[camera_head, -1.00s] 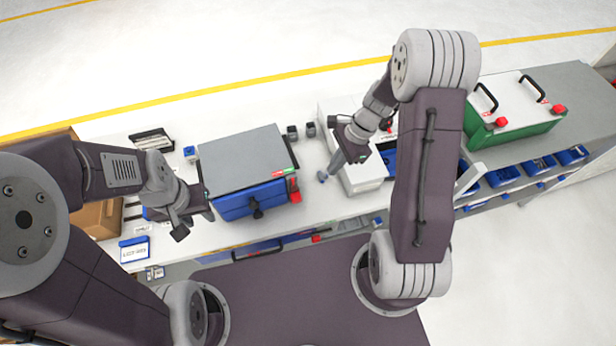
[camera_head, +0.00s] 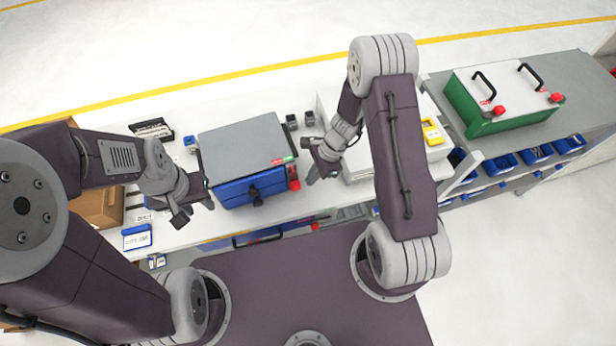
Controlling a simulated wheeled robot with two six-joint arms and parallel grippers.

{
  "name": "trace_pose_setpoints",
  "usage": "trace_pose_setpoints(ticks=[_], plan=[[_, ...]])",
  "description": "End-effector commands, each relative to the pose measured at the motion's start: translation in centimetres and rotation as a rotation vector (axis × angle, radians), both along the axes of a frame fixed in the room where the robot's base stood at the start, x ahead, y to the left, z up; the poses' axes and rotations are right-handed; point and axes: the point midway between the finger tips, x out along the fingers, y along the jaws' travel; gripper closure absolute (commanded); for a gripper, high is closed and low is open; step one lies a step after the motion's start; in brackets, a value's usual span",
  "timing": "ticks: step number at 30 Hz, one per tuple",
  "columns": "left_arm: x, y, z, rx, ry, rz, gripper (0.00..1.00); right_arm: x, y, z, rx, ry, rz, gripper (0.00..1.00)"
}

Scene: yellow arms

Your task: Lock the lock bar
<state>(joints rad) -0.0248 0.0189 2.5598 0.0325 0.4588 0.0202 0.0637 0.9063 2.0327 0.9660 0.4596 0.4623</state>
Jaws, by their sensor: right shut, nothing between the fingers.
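A box with a grey lid (camera_head: 248,146) and a blue front (camera_head: 236,194) stands on the white workbench. Its lid looks shut. A dark knob (camera_head: 255,195) sits on the front, and a red piece (camera_head: 293,177), perhaps the lock bar, stands at the right front corner below a red and green label (camera_head: 282,160). My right gripper (camera_head: 313,178) is shut and empty, just right of the red piece with a small gap. My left gripper (camera_head: 204,196) is beside the box's left front corner; its fingers are too small to tell if open.
A white case with a yellow item (camera_head: 432,132) stands behind my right arm. A green case (camera_head: 512,112) with black handles and red latches is at the far right. Blue bins (camera_head: 535,154) line the shelf edge. A cardboard box (camera_head: 99,208) and small blocks lie at the left.

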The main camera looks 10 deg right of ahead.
Motion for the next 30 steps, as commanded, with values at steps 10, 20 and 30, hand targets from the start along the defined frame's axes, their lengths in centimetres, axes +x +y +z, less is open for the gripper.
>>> trace_pose_setpoints(ticks=[10, 20, 30], plan=[[0.0, 0.0, 0.3, 0.000, 0.000, 0.000, 0.64, -0.2, 1.3, 0.0, 0.000, 0.000, -0.001, 1.00], [0.0, 0.0, -0.7, 0.000, 0.000, 0.000, 0.64, -0.4, 3.9, -0.2, 0.000, -0.002, 0.005, 1.00], [0.0, 0.0, -0.9, 0.000, 0.000, 0.000, 0.64, -0.6, 5.3, 0.1, 0.001, 0.000, -0.001, 1.00]])
